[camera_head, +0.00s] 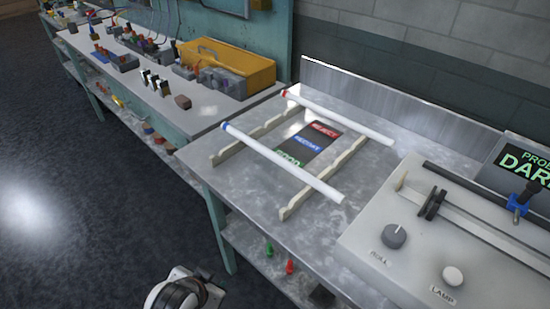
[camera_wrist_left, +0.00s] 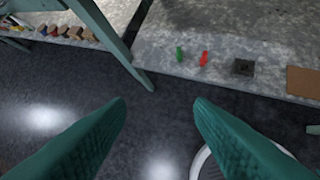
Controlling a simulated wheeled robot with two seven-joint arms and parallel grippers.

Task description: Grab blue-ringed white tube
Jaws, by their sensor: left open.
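The blue-ringed white tube (camera_head: 285,167) lies across two pale notched rails on the metal bench in the head view. Its blue ring (camera_head: 226,128) is near its far left end. A similar tube with a red ring (camera_head: 340,119) lies behind it on the same rails. My left gripper (camera_wrist_left: 160,103) shows in the left wrist view, open, with nothing between its green fingers. It points at the floor and a lower shelf, and neither tube shows in that view. My right gripper is not in view.
The metal bench (camera_head: 233,188) has a raised back edge. A grey machine (camera_head: 400,215) with knobs stands at its right. Green and red small items (camera_wrist_left: 203,58) lie on the lower shelf.

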